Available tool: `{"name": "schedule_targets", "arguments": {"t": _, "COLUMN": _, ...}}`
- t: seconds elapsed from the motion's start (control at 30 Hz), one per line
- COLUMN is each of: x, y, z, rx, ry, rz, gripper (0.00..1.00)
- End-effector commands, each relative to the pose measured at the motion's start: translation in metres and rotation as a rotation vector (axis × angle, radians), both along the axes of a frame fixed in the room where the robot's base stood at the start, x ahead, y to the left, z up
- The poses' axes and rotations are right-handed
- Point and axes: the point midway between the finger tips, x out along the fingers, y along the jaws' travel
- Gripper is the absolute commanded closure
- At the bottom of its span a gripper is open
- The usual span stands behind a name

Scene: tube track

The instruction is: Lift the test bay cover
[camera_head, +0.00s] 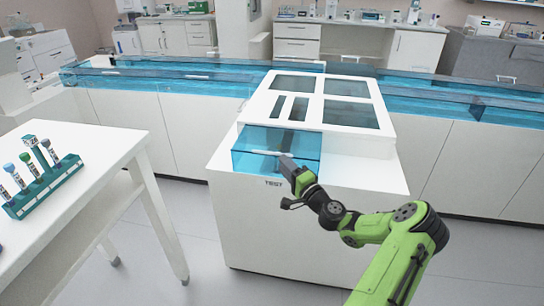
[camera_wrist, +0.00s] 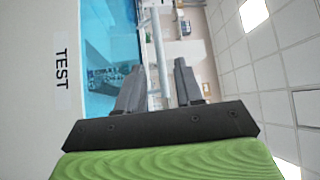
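The test bay cover (camera_head: 262,140) is a clear blue box-shaped lid at the front left of the white machine, above a "TEST" label (camera_head: 273,183). It looks closed. A pale handle bar (camera_head: 268,153) runs along its front. My gripper (camera_head: 285,160) is at the cover's front, by the right part of the bar. In the wrist view my gripper (camera_wrist: 158,78) has its two dark fingers apart, with the bar (camera_wrist: 158,45) running between them. A gap shows beside the bar, and I cannot tell if either finger touches it. The blue cover (camera_wrist: 98,40) lies left of the fingers there.
A white table (camera_head: 85,140) at the left carries a teal rack (camera_head: 45,187) with several capped tubes. Blue clear-walled tracks (camera_head: 165,80) run off both sides of the machine (camera_head: 320,185). The floor between table and machine is clear.

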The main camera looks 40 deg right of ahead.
Motion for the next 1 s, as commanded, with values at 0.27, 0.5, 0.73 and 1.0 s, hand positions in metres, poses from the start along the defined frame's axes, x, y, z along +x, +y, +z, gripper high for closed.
{"name": "schedule_targets", "arguments": {"t": 0.27, "x": 0.058, "y": -0.006, "z": 0.007, "rx": -0.002, "ry": -0.001, "rz": 0.001, "gripper": 0.64}}
{"name": "schedule_targets", "arguments": {"t": 0.5, "x": 0.069, "y": -0.008, "z": 0.009, "rx": 0.001, "ry": 0.002, "rz": 0.001, "gripper": 0.64}}
{"name": "schedule_targets", "arguments": {"t": 0.73, "x": 0.069, "y": -0.008, "z": 0.009, "rx": 0.001, "ry": 0.002, "rz": 0.001, "gripper": 0.79}}
{"name": "schedule_targets", "arguments": {"t": 1.0, "x": 0.068, "y": -0.008, "z": 0.009, "rx": 0.000, "ry": 0.002, "rz": 0.001, "gripper": 1.00}}
